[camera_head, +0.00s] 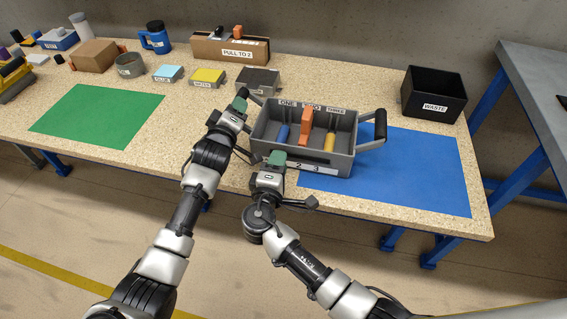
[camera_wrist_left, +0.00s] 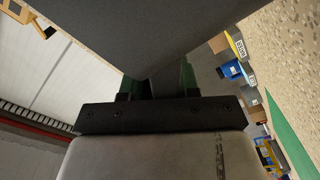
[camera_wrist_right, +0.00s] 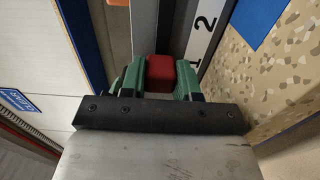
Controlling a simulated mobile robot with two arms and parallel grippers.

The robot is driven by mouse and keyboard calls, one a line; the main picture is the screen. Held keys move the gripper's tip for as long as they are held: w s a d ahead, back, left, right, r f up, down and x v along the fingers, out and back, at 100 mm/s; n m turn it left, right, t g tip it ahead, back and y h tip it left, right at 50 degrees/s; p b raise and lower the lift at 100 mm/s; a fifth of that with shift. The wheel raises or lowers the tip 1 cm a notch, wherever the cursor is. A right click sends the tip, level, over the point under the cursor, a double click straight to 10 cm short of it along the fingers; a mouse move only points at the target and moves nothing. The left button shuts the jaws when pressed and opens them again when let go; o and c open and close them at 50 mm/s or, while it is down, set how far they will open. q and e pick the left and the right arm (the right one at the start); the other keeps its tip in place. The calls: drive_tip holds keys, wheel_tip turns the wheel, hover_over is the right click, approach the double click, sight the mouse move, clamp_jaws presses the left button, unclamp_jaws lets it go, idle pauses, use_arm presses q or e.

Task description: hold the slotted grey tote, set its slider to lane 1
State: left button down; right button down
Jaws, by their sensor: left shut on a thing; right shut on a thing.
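The slotted grey tote (camera_head: 345,157) stands on the bench, with lanes labelled ONE, TWO and THREE. A blue piece (camera_head: 281,133), a tall orange block (camera_head: 306,127) and a yellow piece (camera_head: 329,142) sit in these lanes. My left gripper (camera_head: 241,99) is shut at the tote's left handle; dark grey tote fills much of the left wrist view (camera_wrist_left: 155,85). My right gripper (camera_head: 276,158) is shut on the red slider knob (camera_wrist_right: 160,74) at the tote's front. In the right wrist view the knob is roughly level with the 1. The head view hides the knob.
The tote overlaps the left part of a blue mat (camera_head: 420,175). A black WASTE bin (camera_head: 433,95) stands at the back right. A dark grey box (camera_head: 258,80) is just behind the tote. A green mat (camera_head: 97,115) at the left is clear.

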use_arm(q)
drive_tip(key=shift+s+f, duration=0.1)
drive_tip(key=shift+f, duration=0.2)
use_arm(e)
drive_tip(key=c, duration=0.8)
unclamp_jaws()
drive_tip(key=shift+a, duration=0.15)
use_arm(q)
drive_tip(key=shift+d, duration=0.1)
use_arm(e)
drive_tip(key=v, duration=1.2)
drive_tip(key=shift+r, duration=0.1)
use_arm(q)
drive_tip(key=c, duration=0.9)
unclamp_jaws()
drive_tip(key=shift+c, duration=0.2)
drive_tip(key=shift+o, duration=1)
drive_tip(key=shift+r, duration=0.1)
